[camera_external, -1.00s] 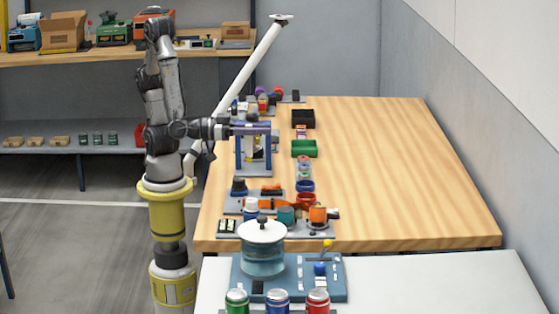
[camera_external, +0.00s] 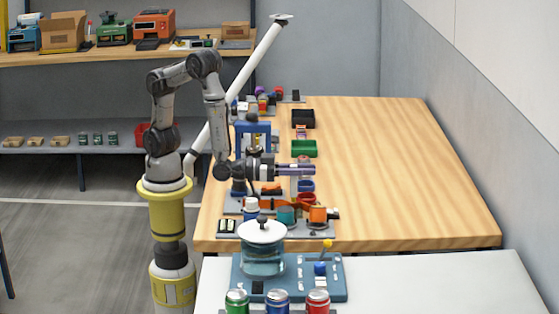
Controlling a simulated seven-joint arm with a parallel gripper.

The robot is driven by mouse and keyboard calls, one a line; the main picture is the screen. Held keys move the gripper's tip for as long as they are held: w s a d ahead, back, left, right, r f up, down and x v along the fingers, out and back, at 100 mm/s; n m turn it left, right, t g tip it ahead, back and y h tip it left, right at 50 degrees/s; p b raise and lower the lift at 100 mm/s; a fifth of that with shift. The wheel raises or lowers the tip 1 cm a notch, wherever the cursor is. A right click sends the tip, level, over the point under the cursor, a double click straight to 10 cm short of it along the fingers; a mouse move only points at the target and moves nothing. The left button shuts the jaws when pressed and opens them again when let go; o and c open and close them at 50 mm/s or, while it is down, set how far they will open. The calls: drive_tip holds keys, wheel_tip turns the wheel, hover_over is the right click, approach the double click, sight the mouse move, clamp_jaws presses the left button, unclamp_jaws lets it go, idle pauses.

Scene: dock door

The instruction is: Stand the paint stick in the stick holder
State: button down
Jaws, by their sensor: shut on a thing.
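My gripper (camera_external: 308,170) points to the right, level, low over the left part of the wooden table. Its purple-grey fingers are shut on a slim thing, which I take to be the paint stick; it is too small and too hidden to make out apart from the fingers. I cannot tell its tilt. I cannot pick out the stick holder for certain among the small items along the table's left side; part of that row is hidden behind my gripper and wrist.
A blue frame stand (camera_external: 253,135) is behind my gripper. A green tray (camera_external: 304,149) and a black tray (camera_external: 303,118) lie farther back. A blue ring-like dish (camera_external: 306,186) and an orange cup (camera_external: 318,214) are nearer. The table's right side (camera_external: 410,170) is clear.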

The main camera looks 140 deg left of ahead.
drive_tip(key=shift+w+a+f, duration=0.1)
drive_tip(key=shift+w+f, duration=0.15)
drive_tip(key=shift+f, duration=0.8)
drive_tip(key=shift+w+a+f, duration=0.1)
drive_tip(key=shift+w+f, duration=0.1)
drive_tip(key=shift+f, duration=0.8)
drive_tip(key=shift+f, duration=0.1)
drive_tip(key=c, duration=0.7)
unclamp_jaws()
drive_tip(key=shift+c, duration=0.2)
